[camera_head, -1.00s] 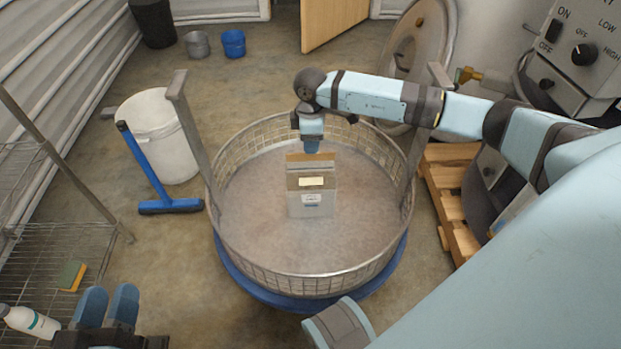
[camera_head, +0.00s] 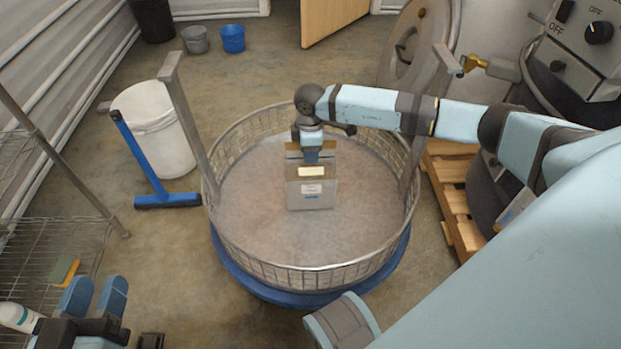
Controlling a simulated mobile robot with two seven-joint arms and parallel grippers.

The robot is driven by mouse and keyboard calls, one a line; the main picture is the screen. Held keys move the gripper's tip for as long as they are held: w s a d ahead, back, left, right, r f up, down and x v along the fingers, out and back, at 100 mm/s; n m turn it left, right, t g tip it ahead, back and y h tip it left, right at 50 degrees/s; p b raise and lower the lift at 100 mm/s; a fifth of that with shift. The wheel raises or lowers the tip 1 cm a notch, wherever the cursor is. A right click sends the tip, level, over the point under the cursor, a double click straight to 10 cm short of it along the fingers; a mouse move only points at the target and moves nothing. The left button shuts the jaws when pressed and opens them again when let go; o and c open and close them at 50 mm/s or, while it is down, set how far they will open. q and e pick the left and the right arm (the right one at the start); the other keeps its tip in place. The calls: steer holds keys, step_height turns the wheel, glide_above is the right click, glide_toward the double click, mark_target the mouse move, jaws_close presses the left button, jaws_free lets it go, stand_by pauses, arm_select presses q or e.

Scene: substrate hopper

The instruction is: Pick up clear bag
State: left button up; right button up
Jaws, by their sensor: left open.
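The clear bag (camera_head: 313,189), with a pale label and brownish contents or top, stands upright in the round wire-mesh basket (camera_head: 310,279). My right gripper (camera_head: 311,156) comes down from above over the bag's top edge. Its blue fingertips overlap the top of the bag. Whether they are shut on it or only around it I cannot tell. My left gripper (camera_head: 95,298) is at the lower left, open and empty, well away from the bag, beside the wire shelf.
The basket has upright metal posts (camera_head: 188,130) at its sides and a blue base (camera_head: 290,297). A blue squeegee (camera_head: 168,200) and white bin (camera_head: 153,130) stand left. A wooden pallet (camera_head: 452,200) is right. A bottle (camera_head: 18,317) and sponge (camera_head: 63,271) lie on the wire shelf.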

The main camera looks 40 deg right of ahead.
jaws_close()
steer(key=shift+w+r, duration=0.1)
